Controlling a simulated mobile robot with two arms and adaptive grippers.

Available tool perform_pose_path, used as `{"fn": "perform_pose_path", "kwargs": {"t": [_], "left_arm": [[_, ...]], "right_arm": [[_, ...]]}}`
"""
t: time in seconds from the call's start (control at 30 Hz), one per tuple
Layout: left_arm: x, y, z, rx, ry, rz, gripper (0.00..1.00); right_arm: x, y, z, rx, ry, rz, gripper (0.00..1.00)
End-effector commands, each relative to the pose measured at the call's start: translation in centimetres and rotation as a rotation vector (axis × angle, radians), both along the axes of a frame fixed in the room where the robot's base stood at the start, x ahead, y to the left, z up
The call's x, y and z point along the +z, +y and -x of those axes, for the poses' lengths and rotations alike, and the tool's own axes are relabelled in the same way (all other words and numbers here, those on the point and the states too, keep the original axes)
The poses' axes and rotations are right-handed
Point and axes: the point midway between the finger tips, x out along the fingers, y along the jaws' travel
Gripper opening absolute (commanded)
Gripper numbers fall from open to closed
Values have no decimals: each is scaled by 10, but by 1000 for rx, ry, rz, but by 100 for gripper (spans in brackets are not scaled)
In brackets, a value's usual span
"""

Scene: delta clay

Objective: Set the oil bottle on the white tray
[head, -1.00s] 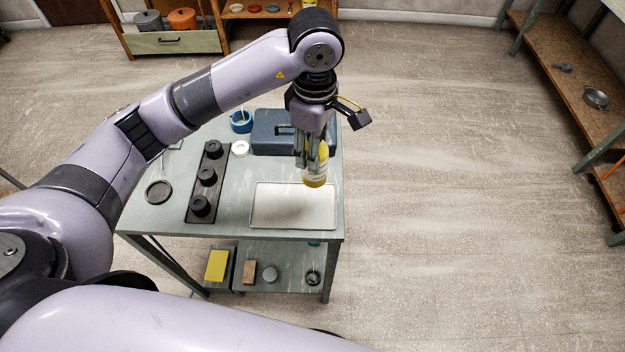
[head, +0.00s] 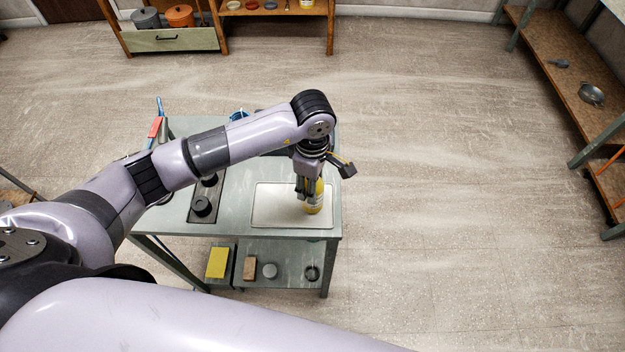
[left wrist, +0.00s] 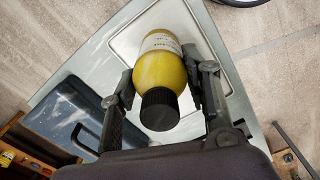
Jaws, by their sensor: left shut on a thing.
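The yellow oil bottle (head: 315,198) with a pale label is upright at the right part of the white tray (head: 275,207). My left gripper (head: 308,190) is shut on it from above. In the left wrist view the bottle (left wrist: 160,70), with its black cap, sits between the two fingers, and the tray (left wrist: 128,42) lies beneath it. The bottle's base looks at or very near the tray surface; I cannot tell whether it touches. My right gripper is not in view.
The tray lies on a grey-green table (head: 235,180). A dark strip with black knobs (head: 203,205) is left of the tray. A blue-grey box (left wrist: 75,110) stands behind it. Shelves (head: 575,100) stand far right, with open floor between.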

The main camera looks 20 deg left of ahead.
Motion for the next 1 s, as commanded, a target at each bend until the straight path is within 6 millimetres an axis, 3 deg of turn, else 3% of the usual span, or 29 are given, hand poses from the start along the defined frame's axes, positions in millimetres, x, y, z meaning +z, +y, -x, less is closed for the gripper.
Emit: {"fn": "perform_pose_path", "kwargs": {"t": [0.17, 0.2, 0.47, 0.83, 1.0], "left_arm": [[-4, 0, 0, 0, -1, 0, 6], [-3, 0, 0, 0, -1, 0, 45], [-2, 0, 0, 0, 0, 0, 62], [0, 0, 0, 0, 1, 0, 64], [18, 0, -2, -1, -6, 2, 64]], "right_arm": [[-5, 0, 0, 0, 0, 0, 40], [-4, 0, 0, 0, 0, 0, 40], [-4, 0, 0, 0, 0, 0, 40], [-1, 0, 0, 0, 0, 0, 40], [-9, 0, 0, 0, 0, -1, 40]]}}
